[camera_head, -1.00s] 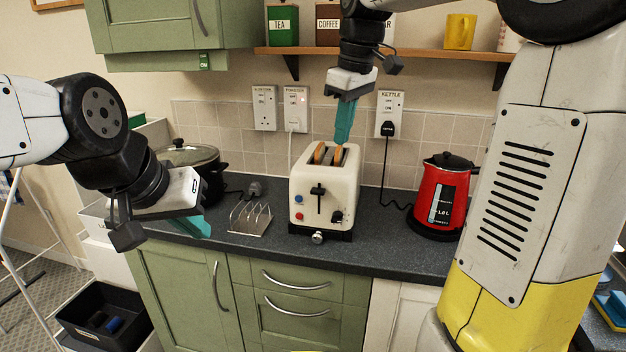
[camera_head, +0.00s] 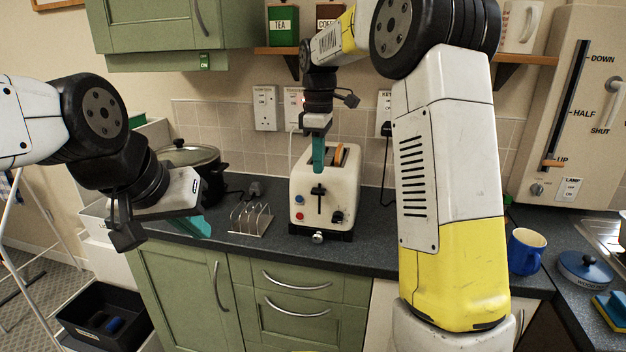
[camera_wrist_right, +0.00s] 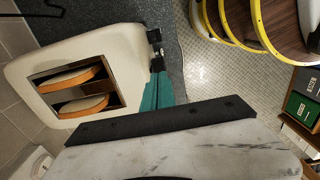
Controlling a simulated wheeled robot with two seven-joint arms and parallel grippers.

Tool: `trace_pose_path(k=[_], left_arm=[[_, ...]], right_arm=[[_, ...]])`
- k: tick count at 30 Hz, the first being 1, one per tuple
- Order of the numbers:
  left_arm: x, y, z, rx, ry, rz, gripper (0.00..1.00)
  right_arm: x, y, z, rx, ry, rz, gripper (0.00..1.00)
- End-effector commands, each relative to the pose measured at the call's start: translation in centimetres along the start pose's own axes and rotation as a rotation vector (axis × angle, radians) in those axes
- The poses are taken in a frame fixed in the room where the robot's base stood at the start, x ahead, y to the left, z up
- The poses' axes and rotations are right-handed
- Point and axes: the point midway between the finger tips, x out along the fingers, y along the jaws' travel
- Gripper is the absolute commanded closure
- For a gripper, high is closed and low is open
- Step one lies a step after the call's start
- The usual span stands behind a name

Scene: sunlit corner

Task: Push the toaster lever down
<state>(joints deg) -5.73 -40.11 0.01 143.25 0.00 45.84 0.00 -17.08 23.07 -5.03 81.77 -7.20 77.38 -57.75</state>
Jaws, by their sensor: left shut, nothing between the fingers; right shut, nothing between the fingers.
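The cream toaster (camera_head: 345,185) stands on the dark counter with bread in its top slots. Its black lever (camera_head: 318,191) sits in a slot on the front face, high up. It also shows in the right wrist view (camera_wrist_right: 157,63), beside the teal fingers. My right gripper (camera_head: 318,165) is shut and empty, pointing down in front of the toaster's upper front edge, above the lever. I cannot tell whether it touches the lever. It also shows in the wrist view (camera_wrist_right: 154,95). My left gripper (camera_head: 198,227) is shut and empty at the counter's front edge, left of the toaster.
A wire toast rack (camera_head: 250,218) stands left of the toaster, with a black lidded pot (camera_head: 192,165) behind it. A blue mug (camera_head: 525,250) stands at the right. My right arm hides the counter right of the toaster. A shelf (camera_head: 275,50) runs above.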

Motion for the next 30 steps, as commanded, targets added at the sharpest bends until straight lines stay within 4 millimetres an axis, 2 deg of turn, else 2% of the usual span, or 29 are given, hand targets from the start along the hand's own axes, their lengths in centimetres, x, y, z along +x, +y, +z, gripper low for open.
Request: trace_pose_path(k=[3, 9, 23, 26, 30], left_arm=[[0.0, 0.0, 0.0, 0.0, 0.0, 0.0, 1.0], [0.0, 0.0, 0.0, 0.0, 0.0, 0.0, 1.0], [0.0, 0.0, 0.0, 0.0, 0.0, 0.0, 1.0], [0.0, 0.0, 0.0, 0.0, 0.0, 0.0, 1.0], [0.0, 0.0, 0.0, 0.0, 0.0, 0.0, 1.0]], right_arm=[[2.2, -0.1, 0.0, -0.001, -0.002, -0.003, 1.0], [4.3, 0.0, 0.0, 0.0, 0.001, -0.001, 1.0], [5.0, 0.0, 0.0, 0.001, 0.001, 0.0, 1.0], [6.2, 0.0, 0.0, 0.001, -0.001, -0.003, 1.0], [9.3, -0.1, 0.1, 0.002, -0.002, -0.004, 1.0]])
